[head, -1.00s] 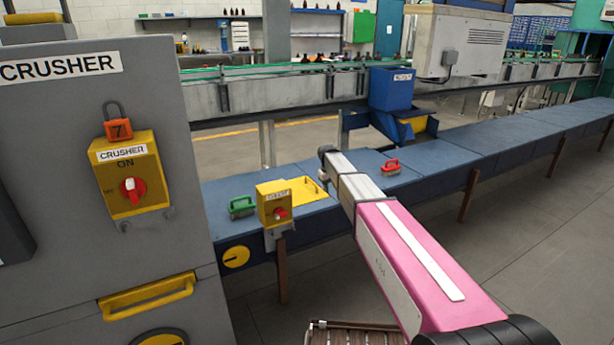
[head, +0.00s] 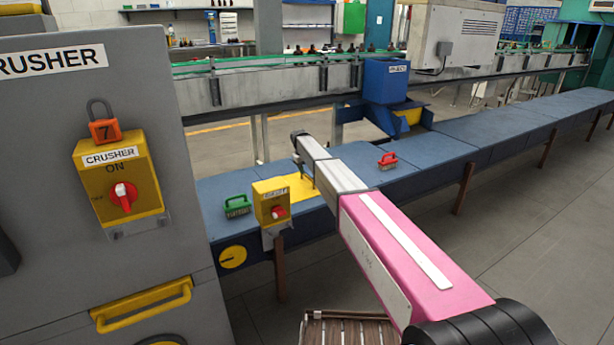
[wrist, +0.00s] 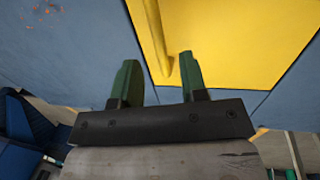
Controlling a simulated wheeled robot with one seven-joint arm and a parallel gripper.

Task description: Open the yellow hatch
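The yellow hatch (head: 302,186) is a flat panel in the blue conveyor top, partly hidden by the yellow switch box and my arm. In the wrist view the hatch (wrist: 235,40) fills the upper middle and right, with a raised yellow handle (wrist: 157,45) along its left side. The hatch appears shut, level with the blue cover. My gripper (wrist: 160,78) is open and empty, with its two green fingers apart. The handle's near end shows between the fingertips; whether they touch it I cannot tell. In the head view my arm reaches over the hatch's right side.
A yellow switch box (head: 271,203) with a red knob stands at the conveyor's front edge. The grey crusher cabinet (head: 60,200) fills the left. A blue chute (head: 390,82) stands behind.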

